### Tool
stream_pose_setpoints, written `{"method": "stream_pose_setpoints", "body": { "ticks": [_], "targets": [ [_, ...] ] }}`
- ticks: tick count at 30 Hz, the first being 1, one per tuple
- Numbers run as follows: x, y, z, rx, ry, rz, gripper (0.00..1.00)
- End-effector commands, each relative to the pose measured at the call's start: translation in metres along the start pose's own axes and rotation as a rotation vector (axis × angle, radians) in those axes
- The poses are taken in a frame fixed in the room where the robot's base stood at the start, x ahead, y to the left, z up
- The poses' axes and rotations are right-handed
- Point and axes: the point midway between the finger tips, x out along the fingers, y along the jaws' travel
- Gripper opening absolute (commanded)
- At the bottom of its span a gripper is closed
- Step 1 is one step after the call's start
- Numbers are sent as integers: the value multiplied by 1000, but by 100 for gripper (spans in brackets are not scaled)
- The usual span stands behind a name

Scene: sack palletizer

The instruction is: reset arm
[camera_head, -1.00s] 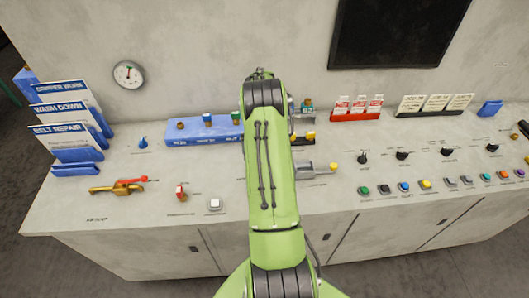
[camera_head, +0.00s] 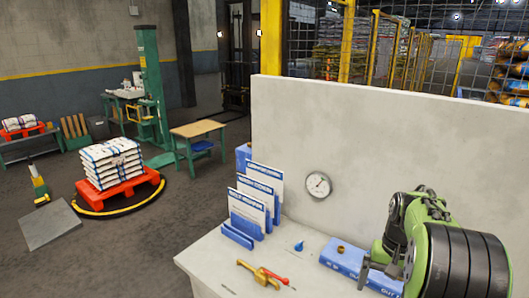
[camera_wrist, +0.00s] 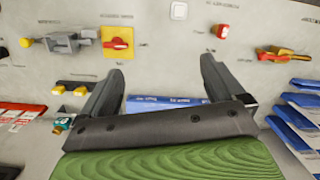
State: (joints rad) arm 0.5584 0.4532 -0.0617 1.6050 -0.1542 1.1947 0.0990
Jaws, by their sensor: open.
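My gripper (camera_wrist: 160,82) is open, with its two dark fingers apart and nothing between them in the wrist view. In the head view my green arm (camera_head: 420,245) is at the lower right, over the console (camera_head: 215,262), with the gripper end partly hidden by the arm. The blue tray (camera_head: 340,257) is beside the arm and partly covered by it. The tray also shows between the fingers in the wrist view (camera_wrist: 165,103).
A brass valve with a red handle (camera_head: 262,275) and blue card holders (camera_head: 240,232) stand on the console's left. A gauge (camera_head: 318,185) is on the upright panel. Stacked sacks (camera_head: 110,160) sit on a red pallet beyond. The wrist view shows a red switch on yellow (camera_wrist: 118,42).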

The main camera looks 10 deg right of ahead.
Motion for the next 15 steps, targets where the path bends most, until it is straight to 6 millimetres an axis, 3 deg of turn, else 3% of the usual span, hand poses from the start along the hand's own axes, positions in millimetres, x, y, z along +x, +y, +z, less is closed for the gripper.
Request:
{"method": "stream_pose_setpoints", "body": {
  "ticks": [1,3,6,12,15],
  "targets": [
    [-21,-22,23,-56,59,1,96],
    [-43,-47,55,-130,133,-2,96],
    [-62,-73,106,-236,237,-10,96],
    [-66,-91,208,-445,440,-43,96],
    [-55,-88,241,-524,519,-62,96]
  ]
}}
